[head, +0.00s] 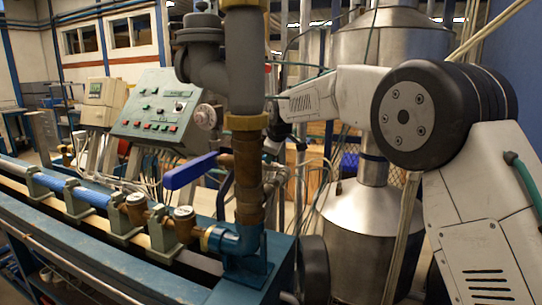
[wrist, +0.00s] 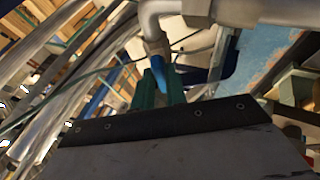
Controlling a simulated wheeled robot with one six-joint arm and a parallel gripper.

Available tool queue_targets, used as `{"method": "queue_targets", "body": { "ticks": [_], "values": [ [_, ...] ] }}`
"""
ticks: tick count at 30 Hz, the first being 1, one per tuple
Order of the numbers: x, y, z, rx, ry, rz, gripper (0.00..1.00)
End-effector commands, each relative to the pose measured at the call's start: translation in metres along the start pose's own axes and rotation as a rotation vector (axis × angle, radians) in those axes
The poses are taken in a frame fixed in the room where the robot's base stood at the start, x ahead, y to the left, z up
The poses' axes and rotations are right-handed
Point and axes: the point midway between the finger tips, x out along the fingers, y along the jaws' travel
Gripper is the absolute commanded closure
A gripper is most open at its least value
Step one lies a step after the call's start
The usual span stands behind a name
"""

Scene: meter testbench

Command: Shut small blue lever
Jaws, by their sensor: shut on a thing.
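The small blue lever (wrist: 158,70) shows in the wrist view, just below a grey metal pipe fitting. My gripper (wrist: 161,88) has green fingers, and they are shut on the small blue lever, one on each side of it. The lower part of the lever is hidden by the fingers and the dark edge of my gripper body. In the head view, my arm reaches left behind the thick vertical pipe. The gripper and the small lever cannot be made out there.
A larger blue lever (head: 190,171) sticks out left from the vertical pipe (head: 246,180). A grey control box (head: 155,108) with buttons stands behind the bench. Brass meters (head: 184,222) sit in line on the bench. A steel tank (head: 365,235) stands close to my arm.

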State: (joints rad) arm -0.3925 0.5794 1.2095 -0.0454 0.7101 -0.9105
Motion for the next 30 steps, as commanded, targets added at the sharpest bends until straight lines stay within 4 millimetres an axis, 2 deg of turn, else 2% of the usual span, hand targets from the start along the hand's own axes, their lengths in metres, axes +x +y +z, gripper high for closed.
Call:
{"method": "queue_targets", "body": {
  "ticks": [8,30],
  "values": [
    [-0.0003,-0.0012,0.0,0.064,0.0,0.027,1.0],
    [0.001,-0.0096,-0.0027,0.526,0.0,0.219,1.0]
  ]
}}
